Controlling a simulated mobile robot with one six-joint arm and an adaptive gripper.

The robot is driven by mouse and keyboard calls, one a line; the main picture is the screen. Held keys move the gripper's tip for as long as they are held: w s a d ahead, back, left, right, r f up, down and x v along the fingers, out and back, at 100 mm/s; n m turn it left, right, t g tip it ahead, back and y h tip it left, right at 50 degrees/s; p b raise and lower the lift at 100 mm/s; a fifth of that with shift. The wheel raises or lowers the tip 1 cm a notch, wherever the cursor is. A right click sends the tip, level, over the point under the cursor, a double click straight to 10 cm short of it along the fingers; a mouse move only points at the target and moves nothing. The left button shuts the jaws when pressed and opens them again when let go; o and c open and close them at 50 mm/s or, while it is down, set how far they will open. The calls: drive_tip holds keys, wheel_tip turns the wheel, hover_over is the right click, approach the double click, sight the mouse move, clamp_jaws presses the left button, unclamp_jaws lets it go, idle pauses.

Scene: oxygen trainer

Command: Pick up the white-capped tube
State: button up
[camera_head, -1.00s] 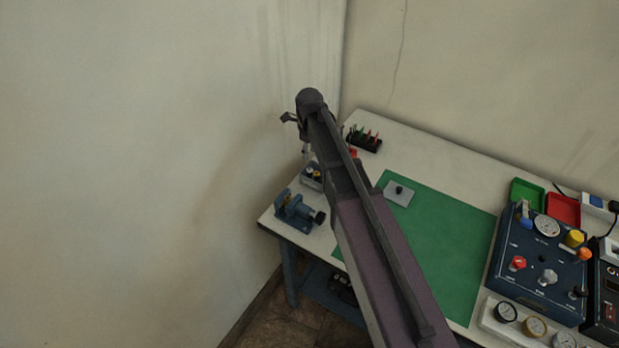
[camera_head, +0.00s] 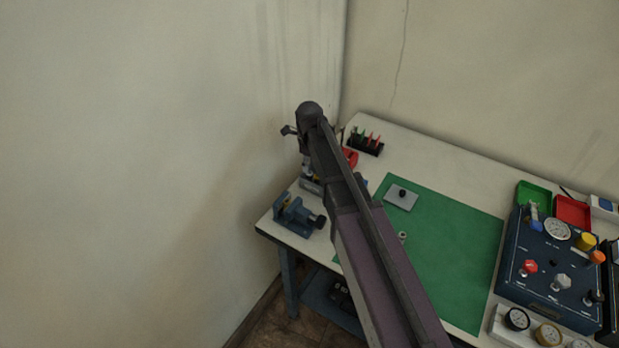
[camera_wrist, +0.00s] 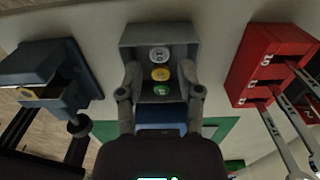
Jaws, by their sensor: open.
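The white-capped tube (camera_wrist: 159,54) stands in a grey rack (camera_wrist: 187,38) in the wrist view, at the top of a row. A yellow-capped tube (camera_wrist: 160,74) and a green-capped tube (camera_wrist: 162,91) stand below it in the row. My gripper (camera_wrist: 159,76) is open and empty, with one finger on each side of the row. Its fingertips appear nearest the yellow and white caps; their height above the caps is hard to tell. In the head view the rack (camera_head: 310,186) is mostly hidden beneath my gripper, and the caps cannot be told apart.
A blue vise (camera_head: 297,216) stands at the table's left front corner; it also shows in the wrist view (camera_wrist: 45,75). A red holder (camera_wrist: 264,50) with wrenches stands right of the rack. A green mat (camera_head: 450,240) and a blue control panel (camera_head: 550,265) lie farther right.

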sight(310, 172)
drive_tip(key=shift+f, duration=0.1)
drive_tip(key=shift+s+f+b, duration=0.1)
drive_tip(key=shift+f+b, duration=2.45)
drive_tip(key=shift+b, duration=0.05)
drive_tip(key=shift+c, duration=0.2)
clamp_jaws()
